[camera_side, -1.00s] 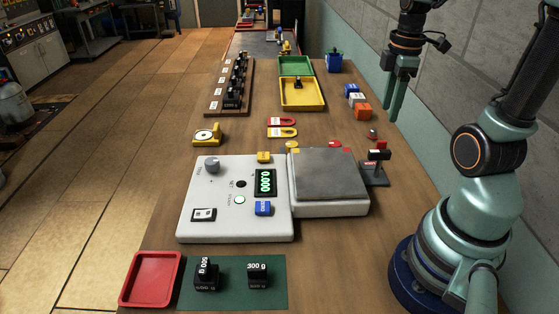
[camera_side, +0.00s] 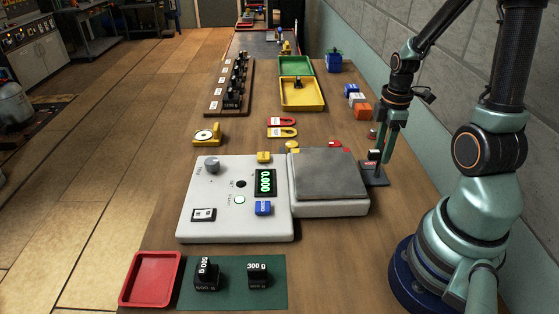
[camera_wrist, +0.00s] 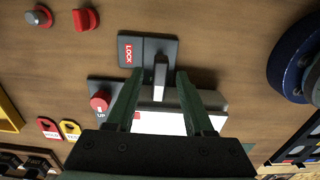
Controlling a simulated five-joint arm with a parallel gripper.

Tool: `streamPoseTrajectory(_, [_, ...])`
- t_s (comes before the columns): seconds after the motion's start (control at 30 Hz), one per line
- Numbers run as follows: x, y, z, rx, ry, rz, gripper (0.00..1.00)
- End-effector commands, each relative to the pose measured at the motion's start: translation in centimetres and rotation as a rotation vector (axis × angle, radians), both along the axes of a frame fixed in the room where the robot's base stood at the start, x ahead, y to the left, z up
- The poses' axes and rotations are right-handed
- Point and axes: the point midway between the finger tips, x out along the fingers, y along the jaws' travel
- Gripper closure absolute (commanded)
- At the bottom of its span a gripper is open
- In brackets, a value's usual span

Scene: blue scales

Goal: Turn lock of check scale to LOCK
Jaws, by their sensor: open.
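The lock has a dark base plate (camera_side: 374,176) to the right of the scale's grey pan (camera_side: 328,172) in the side view. In the wrist view, its plate (camera_wrist: 167,45) has a red LOCK label (camera_wrist: 130,54) on its left half. The dark lever (camera_wrist: 160,72) stands to the right of that label, with a pale end face. My gripper (camera_wrist: 159,78) is open, with one finger on each side of the lever; I cannot tell if either touches it. In the side view, my gripper (camera_side: 384,155) is low at the lock and partly covers it.
The scale's white console (camera_side: 225,225) has a display showing 0.000. A red knob (camera_wrist: 101,101) with an UP label sits near the lock. Black weights (camera_side: 258,275) and a red tray (camera_side: 128,298) are in front.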

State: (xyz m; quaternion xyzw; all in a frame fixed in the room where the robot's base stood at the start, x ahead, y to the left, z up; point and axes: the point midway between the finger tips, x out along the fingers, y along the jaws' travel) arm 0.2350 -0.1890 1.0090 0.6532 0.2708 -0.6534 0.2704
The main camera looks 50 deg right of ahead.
Motion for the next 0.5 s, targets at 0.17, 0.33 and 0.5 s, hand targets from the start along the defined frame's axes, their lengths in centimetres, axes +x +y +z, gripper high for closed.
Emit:
streamPoseTrajectory(0.17, [0.0, 0.0, -0.37, 0.0, 0.0, 0.0, 0.47])
streamPoseTrajectory(0.33, [0.0, 0.0, -0.35, -0.001, -0.001, 0.0, 0.47])
streamPoseTrajectory(0.5, [0.01, -0.01, -0.33, -0.001, -0.001, 0.0, 1.0])
